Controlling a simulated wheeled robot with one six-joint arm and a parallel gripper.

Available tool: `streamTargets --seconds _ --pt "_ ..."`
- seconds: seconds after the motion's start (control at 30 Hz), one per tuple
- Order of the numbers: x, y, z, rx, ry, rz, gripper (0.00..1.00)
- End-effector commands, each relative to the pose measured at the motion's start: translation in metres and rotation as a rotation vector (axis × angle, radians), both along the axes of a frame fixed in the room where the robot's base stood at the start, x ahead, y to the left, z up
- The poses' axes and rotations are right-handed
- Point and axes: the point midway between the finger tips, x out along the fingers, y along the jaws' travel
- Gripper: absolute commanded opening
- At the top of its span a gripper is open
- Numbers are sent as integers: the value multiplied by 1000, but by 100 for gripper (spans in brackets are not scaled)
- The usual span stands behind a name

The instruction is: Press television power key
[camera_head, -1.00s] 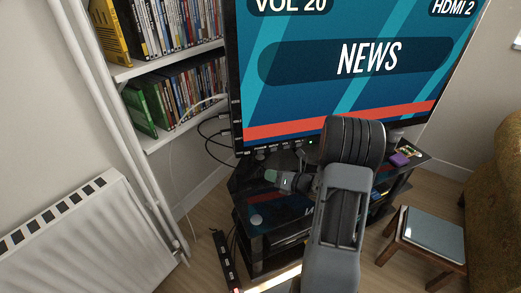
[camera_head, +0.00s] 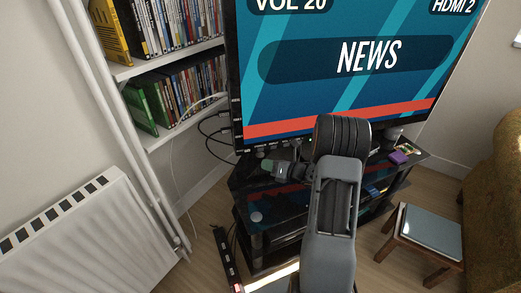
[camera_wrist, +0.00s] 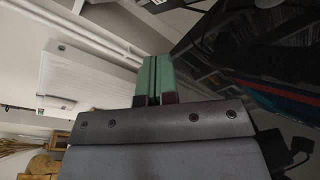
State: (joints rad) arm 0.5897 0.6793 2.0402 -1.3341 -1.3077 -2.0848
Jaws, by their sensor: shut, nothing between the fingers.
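The television (camera_head: 345,62) is on and shows "NEWS", "VOL 20" and "HDMI 2". Small labels run along its lower bezel and lower left side; they are too small to read, so I cannot tell which key is power. My gripper (camera_head: 268,165) has green fingertips and is just below the television's lower left edge, above the black stand. Whether it touches the bezel I cannot tell. In the wrist view the two green fingers (camera_wrist: 153,78) are together with nothing between them, and the dark television screen (camera_wrist: 285,98) is at the right, seen at a steep angle.
The black glass stand (camera_head: 262,217) is under the television. A shelf with discs (camera_head: 180,92), cables and a white pipe are at the left. A radiator (camera_head: 85,240) is at lower left. A power strip (camera_head: 227,262) lies on the floor. A stool (camera_head: 425,232) is at right.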

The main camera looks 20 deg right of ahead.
Motion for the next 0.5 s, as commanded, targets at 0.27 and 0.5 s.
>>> streamTargets --seconds 0.27,0.5 --pt "28 -3 -3 -1 -2 1 0" --pt "38 -5 -1 0 0 1 0"
